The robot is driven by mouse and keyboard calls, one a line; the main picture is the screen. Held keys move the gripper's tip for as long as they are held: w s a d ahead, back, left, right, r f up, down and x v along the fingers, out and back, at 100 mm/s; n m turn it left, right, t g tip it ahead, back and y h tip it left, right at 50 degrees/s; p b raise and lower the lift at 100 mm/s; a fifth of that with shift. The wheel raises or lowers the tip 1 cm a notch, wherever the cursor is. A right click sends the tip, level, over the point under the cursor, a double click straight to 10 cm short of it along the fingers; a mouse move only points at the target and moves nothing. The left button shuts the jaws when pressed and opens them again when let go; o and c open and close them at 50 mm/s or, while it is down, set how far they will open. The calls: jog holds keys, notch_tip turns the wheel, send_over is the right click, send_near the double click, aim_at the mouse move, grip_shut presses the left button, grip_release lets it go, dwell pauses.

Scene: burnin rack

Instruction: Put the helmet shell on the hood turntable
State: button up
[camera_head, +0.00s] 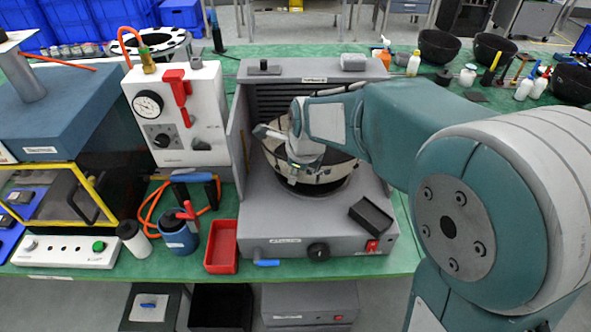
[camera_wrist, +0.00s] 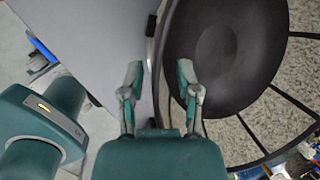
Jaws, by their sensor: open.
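The helmet shell (camera_head: 327,172) appears as a bowl-shaped piece with pale panels and dark bands, inside the open grey hood. It sits over the hood turntable (camera_head: 336,188), which shows only as a dark disc edge below it; contact is hard to judge. In the wrist view the shell shows a large dark round area (camera_wrist: 225,50) with pale speckled panels and dark ribs. My gripper (camera_wrist: 160,82) is open, its fingers on either side of the left edge of this round piece. In the head view my gripper (camera_head: 293,158) is at the shell's left side, partly hidden by my wrist.
The hood's left side wall (camera_head: 238,135) stands close to my gripper. A small black tray (camera_head: 371,215) lies on the hood's front right. A red bin (camera_head: 221,246) stands at its left. Several dark bowls (camera_head: 438,46) stand at the back right. My arm reaches in from the right.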

jog(key=shift+r, duration=0.1)
jog(key=v, duration=1.2)
jog(key=s+d+f+n+t, duration=0.1)
jog(key=s+d+n, duration=0.5)
jog(key=s+n, duration=0.3)
jog(key=s+d+f+n+t+h, duration=0.1)
jog(key=s+d+n, duration=0.5)
jog(key=s+n, duration=0.3)
jog(key=n, duration=0.4)
jog(key=shift+s+d+f+t+h, duration=0.2)
jog(key=shift+s+t+h, duration=0.1)
jog(key=shift+s, duration=0.1)
dwell(1.1)
